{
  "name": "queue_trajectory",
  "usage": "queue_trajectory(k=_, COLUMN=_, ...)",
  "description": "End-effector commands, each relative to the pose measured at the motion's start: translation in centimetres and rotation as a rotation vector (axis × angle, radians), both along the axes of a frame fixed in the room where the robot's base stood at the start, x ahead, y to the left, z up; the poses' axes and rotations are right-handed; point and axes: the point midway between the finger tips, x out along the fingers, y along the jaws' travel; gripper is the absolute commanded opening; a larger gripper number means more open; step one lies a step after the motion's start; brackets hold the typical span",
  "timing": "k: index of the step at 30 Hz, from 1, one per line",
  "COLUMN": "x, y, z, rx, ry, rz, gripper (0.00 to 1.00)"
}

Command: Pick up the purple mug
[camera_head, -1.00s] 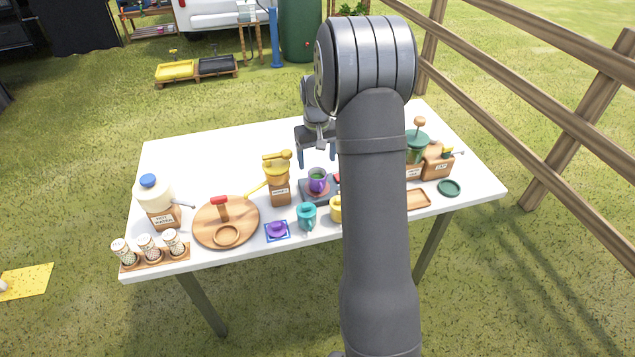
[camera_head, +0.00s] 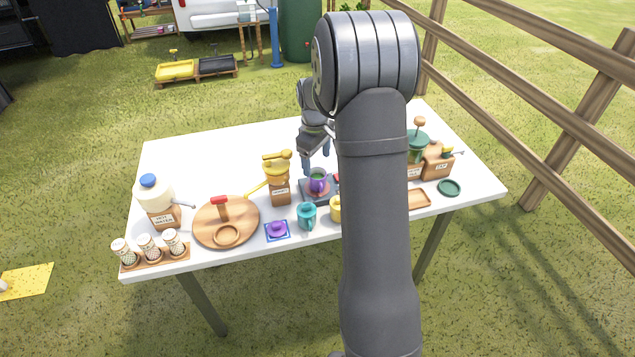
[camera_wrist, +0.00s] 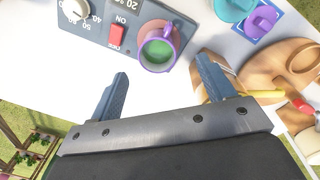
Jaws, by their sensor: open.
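The purple mug (camera_head: 318,183) stands upright on a small grey hot plate (camera_head: 305,191) at the middle of the white table. It holds something green. In the wrist view the mug (camera_wrist: 158,53) shows from above, on a round reddish burner, with its handle toward the top right. My gripper (camera_head: 318,170) is just behind the mug in the head view. In the wrist view my gripper (camera_wrist: 163,82) is open and empty, and the mug appears ahead of the gap between its fingers, not between them.
A honey dispenser (camera_head: 280,190) stands close left of the hot plate. A teal mug (camera_head: 307,216) and a yellow cup (camera_head: 335,208) stand in front. A round wooden board (camera_head: 247,211) lies left. The back left of the table (camera_head: 200,155) is clear.

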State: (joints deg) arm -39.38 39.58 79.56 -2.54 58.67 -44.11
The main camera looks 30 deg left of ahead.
Motion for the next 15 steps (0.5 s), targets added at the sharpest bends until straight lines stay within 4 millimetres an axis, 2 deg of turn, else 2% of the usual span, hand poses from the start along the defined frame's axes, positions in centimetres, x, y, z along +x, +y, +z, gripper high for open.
queue_trajectory(k=3, x=0.1, y=0.0, z=-1.4, rx=-0.001, ry=0.001, rz=0.000, gripper=0.75)
queue_trajectory(k=11, x=0.3, y=0.1, z=-2.9, rx=-0.001, ry=0.001, rz=-0.001, gripper=0.75)
queue_trajectory(k=15, x=0.8, y=0.4, z=-4.8, rx=-0.002, ry=0.002, rz=-0.001, gripper=0.75)
